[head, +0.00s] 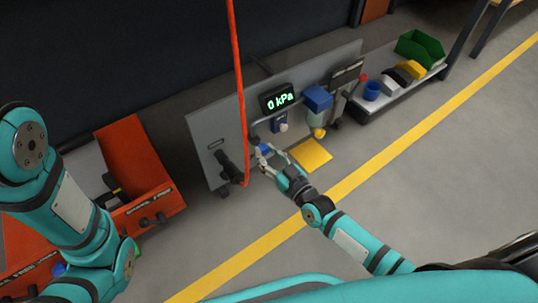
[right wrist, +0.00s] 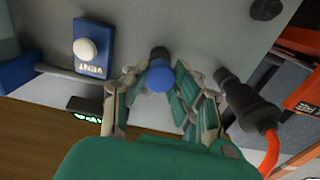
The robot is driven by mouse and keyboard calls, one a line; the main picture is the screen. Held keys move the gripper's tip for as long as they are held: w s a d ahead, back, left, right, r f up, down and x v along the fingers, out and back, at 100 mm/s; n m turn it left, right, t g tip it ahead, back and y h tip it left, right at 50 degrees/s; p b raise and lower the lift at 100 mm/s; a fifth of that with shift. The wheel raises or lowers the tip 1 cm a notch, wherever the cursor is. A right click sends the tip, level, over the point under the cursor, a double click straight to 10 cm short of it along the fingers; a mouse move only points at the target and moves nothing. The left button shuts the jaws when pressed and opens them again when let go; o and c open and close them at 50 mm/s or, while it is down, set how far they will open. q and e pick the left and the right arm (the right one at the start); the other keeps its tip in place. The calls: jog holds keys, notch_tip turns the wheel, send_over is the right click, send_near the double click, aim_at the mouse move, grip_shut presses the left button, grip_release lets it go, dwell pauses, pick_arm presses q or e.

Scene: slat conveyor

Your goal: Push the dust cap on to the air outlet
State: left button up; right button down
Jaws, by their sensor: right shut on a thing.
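In the right wrist view the dust cap (right wrist: 160,78) is a small round blue piece between the fingers of my right gripper (right wrist: 158,88), which is shut on it. The black air outlet (right wrist: 158,53) sticks out of the grey panel directly behind the cap. The cap looks roughly in line with it; I cannot tell whether they touch. In the head view my right gripper (head: 262,160) is at the panel's front, beside the red hose, and the blue cap (head: 265,148) shows small at its tips. My left arm is at the left, its gripper out of view.
The grey panel (head: 203,135) carries a pressure display (head: 278,98) reading 0 kPa. A blue VENT plate with a white button (right wrist: 90,50) is beside the outlet. A red hose (head: 238,70) with a black connector (right wrist: 245,100) runs close to my fingers.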

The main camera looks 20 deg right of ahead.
jog(key=shift+x, duration=0.8)
dwell(0.6)
jog(key=c, duration=1)
grip_release()
jog(key=shift+s, duration=0.1)
jog(key=shift+s+d, duration=0.15)
jog(key=shift+s, duration=0.15)
jog(key=v, duration=1.1)
